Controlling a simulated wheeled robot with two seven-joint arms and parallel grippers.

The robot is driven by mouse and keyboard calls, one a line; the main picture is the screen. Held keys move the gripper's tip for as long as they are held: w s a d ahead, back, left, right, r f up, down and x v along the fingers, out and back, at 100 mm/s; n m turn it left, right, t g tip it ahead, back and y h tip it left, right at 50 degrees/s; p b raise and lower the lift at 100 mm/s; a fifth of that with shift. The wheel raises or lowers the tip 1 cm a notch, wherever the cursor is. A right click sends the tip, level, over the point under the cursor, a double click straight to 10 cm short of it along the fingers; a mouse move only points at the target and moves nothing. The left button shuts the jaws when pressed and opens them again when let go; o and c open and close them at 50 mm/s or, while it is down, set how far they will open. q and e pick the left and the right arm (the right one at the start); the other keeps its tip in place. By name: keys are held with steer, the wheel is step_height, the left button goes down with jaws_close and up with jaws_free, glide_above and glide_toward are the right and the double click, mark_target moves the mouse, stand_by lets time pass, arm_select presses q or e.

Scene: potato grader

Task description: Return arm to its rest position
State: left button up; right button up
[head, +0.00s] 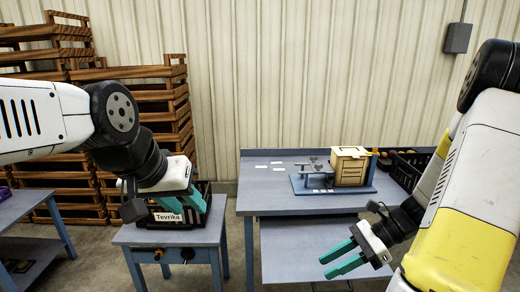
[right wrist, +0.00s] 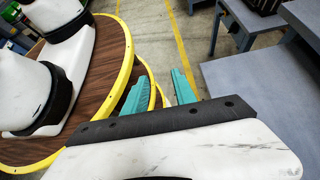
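My left gripper (head: 184,204) hangs from the left arm, in front of and above a black crate labelled Tevrika (head: 167,216) on a small blue table. Its teal fingers point down toward the crate, and the view does not show clearly how far apart they are or whether anything is between them. My right gripper (head: 341,259) is in front of the larger table, in free air. Its two teal fingers are apart with nothing between them, and they show apart in the right wrist view (right wrist: 157,92) too.
The larger blue table (head: 262,205) holds a wooden box (head: 350,166) on a blue board, with a dark crate (head: 408,170) of potatoes at its right. A lower grey-blue shelf (head: 300,235) lies near my right gripper. Wooden crates (head: 165,95) are stacked at the left.

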steer(key=s+a+r+n+t+h, duration=0.2)
steer(key=r+n+t+h, duration=0.1)
steer(key=r+n, duration=0.6)
steer(key=s+a+r+n+t+h, duration=0.1)
steer(key=r+n+t+h, duration=0.3)
steer(key=r+n, duration=0.5)
step_height(320, 180, up, 3)
steer(key=shift+s+a+f+h, duration=0.15)
steer(key=shift+s+a+h, duration=0.2)
steer(key=shift+s+h, duration=0.5)
arm_select(q)
steer(key=shift+o, duration=0.2)
arm_select(e)
steer(key=shift+w, duration=0.2)
